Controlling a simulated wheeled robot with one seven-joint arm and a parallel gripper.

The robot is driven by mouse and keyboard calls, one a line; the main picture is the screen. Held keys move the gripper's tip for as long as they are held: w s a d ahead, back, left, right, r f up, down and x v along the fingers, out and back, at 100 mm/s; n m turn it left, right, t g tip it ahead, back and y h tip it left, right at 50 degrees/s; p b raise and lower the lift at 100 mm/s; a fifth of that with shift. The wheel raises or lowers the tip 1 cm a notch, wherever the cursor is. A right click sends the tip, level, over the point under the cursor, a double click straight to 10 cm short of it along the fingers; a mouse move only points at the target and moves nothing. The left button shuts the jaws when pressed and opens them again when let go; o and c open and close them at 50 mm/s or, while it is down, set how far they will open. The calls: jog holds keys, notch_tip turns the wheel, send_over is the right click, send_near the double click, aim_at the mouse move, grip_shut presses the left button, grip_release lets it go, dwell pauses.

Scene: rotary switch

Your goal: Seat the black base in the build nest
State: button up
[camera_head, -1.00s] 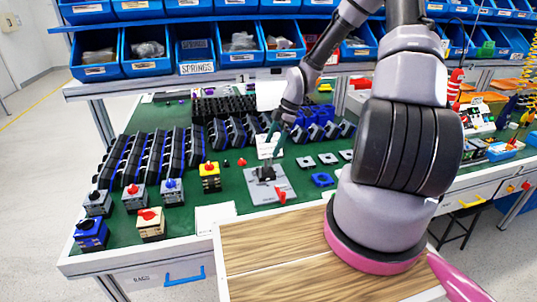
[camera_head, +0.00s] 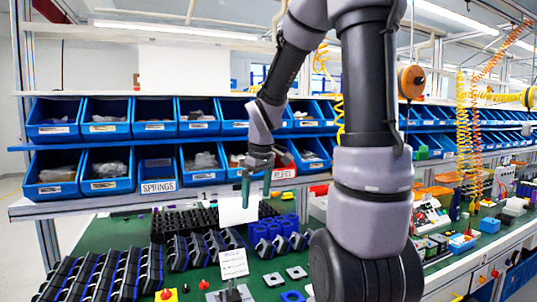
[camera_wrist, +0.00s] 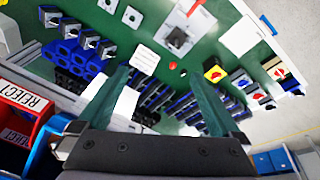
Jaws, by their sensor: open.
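The build nest is a grey plate (camera_wrist: 196,24) with a red lever (camera_wrist: 193,7), seen at the top of the wrist view. A dark, square black base (camera_wrist: 178,38) sits on the plate; I cannot tell whether it is fully down. In the head view the nest is cut off at the bottom edge, and only the top of the dark part (camera_head: 232,293) shows. My gripper (camera_head: 256,188) is well above the table, apart from the base. Its two greenish fingers are spread with nothing between them, as the wrist view (camera_wrist: 162,85) also shows.
Blue bins (camera_head: 105,170) on two shelves stand behind my gripper. Rows of black-and-blue switch bodies (camera_head: 110,272) fill the table's left. A small white sign (camera_head: 233,263) stands near the nest. A red REJECT bin (camera_wrist: 25,105) is at the wrist view's left.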

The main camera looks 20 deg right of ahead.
jog(key=s+a+r+m+t+y, duration=0.2)
jog(key=s+r+m+t, duration=0.2)
jog(key=s+r+m, duration=0.6)
jog(key=s+r, duration=0.3)
jog(key=s, duration=0.1)
jog(key=shift+s+a+r, duration=0.25)
jog(key=shift+a+r, duration=0.05)
jog(key=shift+r, duration=0.05)
